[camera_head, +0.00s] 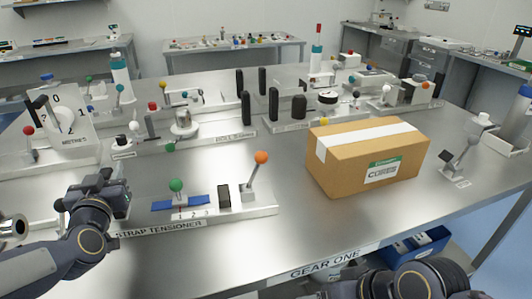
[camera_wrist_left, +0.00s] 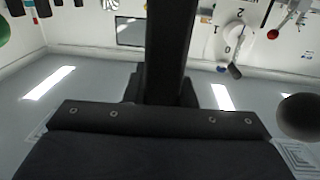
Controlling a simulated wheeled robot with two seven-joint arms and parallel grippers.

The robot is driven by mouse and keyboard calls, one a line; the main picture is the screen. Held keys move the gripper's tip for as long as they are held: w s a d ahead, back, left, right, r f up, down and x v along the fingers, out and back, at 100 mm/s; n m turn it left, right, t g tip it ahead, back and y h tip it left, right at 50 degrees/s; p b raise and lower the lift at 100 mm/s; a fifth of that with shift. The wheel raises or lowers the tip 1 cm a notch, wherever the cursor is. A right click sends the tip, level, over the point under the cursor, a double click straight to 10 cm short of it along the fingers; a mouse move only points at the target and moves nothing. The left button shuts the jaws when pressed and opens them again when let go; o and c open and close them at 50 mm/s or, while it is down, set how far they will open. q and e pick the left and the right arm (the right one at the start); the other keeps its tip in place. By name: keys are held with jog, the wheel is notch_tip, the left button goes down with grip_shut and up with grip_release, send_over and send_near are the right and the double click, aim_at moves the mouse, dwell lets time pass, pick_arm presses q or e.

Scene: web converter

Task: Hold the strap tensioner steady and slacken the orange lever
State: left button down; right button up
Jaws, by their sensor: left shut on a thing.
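The strap tensioner (camera_head: 240,212) is a grey metal plate near the front edge, with its name on the front. It carries a green ball knob (camera_head: 176,185), a blue strap (camera_head: 163,205), a black block (camera_head: 224,196) and an orange-topped lever (camera_head: 261,158). The lever leans slightly right. My left gripper (camera_head: 112,190) is at the tensioner's left end, away from the lever. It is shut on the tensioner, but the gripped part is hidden. In the left wrist view its dark fingers (camera_wrist_left: 170,50) are together. My right arm shows at bottom right; its gripper is out of view.
A cardboard box (camera_head: 335,172) stands right of the tensioner. Behind are the roller station with black posts (camera_head: 273,104) and the numbered dial panel (camera_head: 62,122). A grey lever (camera_head: 459,156) stands at right. Bare tabletop (camera_head: 300,225) lies between tensioner and box.

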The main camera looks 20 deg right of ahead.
pick_arm(q)
jog(key=shift+r, duration=0.15)
jog(key=shift+s+f+b, duration=0.1)
jog(key=shift+f+b, duration=0.35)
jog(key=shift+f, duration=0.05)
pick_arm(e)
jog(key=shift+f, duration=0.45)
